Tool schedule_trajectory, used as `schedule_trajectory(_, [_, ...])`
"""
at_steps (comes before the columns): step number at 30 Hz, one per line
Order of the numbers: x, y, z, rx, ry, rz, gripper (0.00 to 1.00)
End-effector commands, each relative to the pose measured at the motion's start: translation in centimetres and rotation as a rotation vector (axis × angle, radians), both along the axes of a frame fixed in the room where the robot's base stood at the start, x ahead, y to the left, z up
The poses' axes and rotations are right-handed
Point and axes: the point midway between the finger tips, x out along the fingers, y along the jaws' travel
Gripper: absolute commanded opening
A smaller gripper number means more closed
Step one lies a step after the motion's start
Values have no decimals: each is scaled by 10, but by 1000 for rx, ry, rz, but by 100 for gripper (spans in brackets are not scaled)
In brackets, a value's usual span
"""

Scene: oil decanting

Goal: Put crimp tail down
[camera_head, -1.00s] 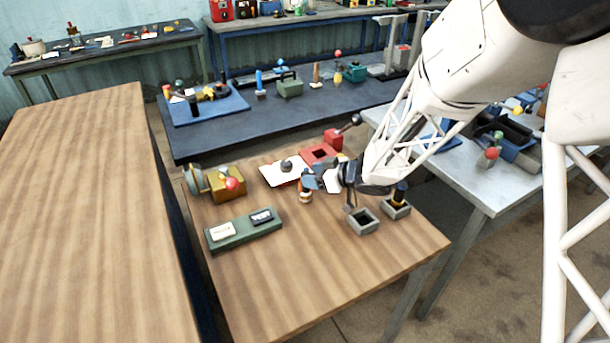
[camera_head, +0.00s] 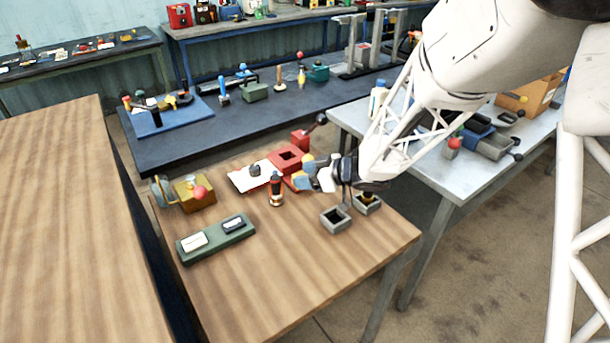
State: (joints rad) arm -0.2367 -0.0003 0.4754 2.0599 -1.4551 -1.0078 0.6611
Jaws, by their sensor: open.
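A small upright piece (camera_head: 276,190) with a dark top, a red and orange middle and a pale base stands on the wooden table. It may be the crimp tail, but it is too small to be certain. My gripper (camera_head: 305,172) is just to its right, with its blue-padded fingers apart and nothing seen between them. A gap shows between the fingers and the piece. The fingers partly cover the area in front of a red block with a square hole (camera_head: 287,158).
A white plate (camera_head: 243,181) with a grey knob lies behind the piece. A brass-coloured box (camera_head: 194,190) with a red ball stands left. A green tray (camera_head: 217,244) lies front left. Two grey square holders (camera_head: 335,221) stand right. The table's front middle is clear.

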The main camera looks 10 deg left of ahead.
Motion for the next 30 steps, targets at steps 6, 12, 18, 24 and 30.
schedule_trajectory(6, [0, 0, 0, 0, 0, 0, 56])
schedule_trajectory(12, [0, 0, 0, 0, 0, 0, 56])
schedule_trajectory(18, [1, -1, 1, -2, -3, -6, 56])
schedule_trajectory(24, [9, -13, 15, -29, -41, -85, 56])
schedule_trajectory(30, [24, -51, 47, -106, -114, -296, 56])
